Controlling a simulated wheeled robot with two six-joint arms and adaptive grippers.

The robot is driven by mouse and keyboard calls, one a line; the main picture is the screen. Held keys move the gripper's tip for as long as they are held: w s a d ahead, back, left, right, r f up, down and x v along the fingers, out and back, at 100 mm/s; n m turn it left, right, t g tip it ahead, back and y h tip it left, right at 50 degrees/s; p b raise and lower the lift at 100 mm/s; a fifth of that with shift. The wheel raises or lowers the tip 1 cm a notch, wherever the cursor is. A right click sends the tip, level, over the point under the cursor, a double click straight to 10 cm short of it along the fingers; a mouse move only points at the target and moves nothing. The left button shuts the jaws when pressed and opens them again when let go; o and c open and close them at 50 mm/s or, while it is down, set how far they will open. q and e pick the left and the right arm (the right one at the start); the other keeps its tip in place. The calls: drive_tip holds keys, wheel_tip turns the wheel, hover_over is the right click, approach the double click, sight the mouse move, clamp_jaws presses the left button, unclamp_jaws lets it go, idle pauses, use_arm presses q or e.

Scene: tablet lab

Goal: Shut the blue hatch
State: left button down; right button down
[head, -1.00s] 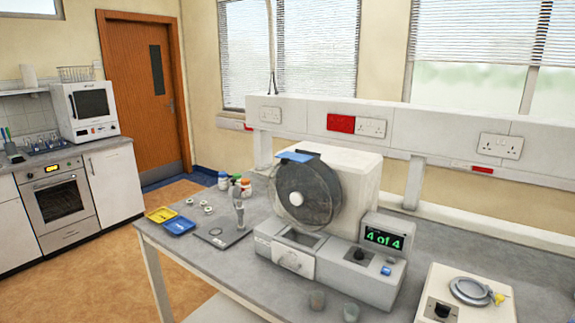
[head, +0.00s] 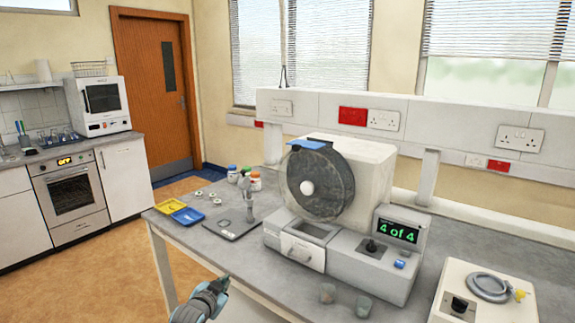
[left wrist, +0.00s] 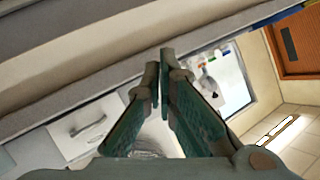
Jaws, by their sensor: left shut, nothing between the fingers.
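The blue hatch (head: 310,144) is a small flat blue flap at the top of the dark round drum (head: 320,187) on the bench machine. It sticks out level above the drum's rim, so it looks raised. My left gripper (head: 224,279) is low in the head view, in front of the bench's front edge, well below and left of the hatch. It is shut and empty. Its closed fingers also show in the left wrist view (left wrist: 163,66), where I cannot make out the hatch. My right gripper is not in view.
The machine's display (head: 398,231) reads "4 of 4". Left of the machine are a stand (head: 247,212), yellow and blue trays (head: 187,216) and several bottles. A white device (head: 480,295) stands at right.

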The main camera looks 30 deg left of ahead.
use_arm(q)
drive_tip(key=w+d+r+m+t+h+b, duration=0.1)
drive_tip(key=w+r+m+t, duration=0.15)
drive_tip(key=r, duration=1.15)
drive_tip(key=w+d+r+m+t, duration=0.1)
drive_tip(key=r+m+t, duration=0.2)
drive_tip(key=r, duration=1.2)
drive_tip(key=s+d+r+m+t+h, duration=0.25)
drive_tip(key=d+r+m, duration=0.25)
drive_tip(key=r, duration=0.5)
drive_tip(key=m+g+h, duration=0.2)
drive_tip(key=m+h, duration=0.2)
drive_tip(key=m, duration=0.4)
approach(295, 147)
drive_tip(key=shift+n, duration=0.25)
drive_tip(key=p+x, duration=0.3)
drive_tip(key=x, duration=0.4)
drive_tip(key=shift+a, duration=0.1)
drive_tip(key=shift+s, duration=0.1)
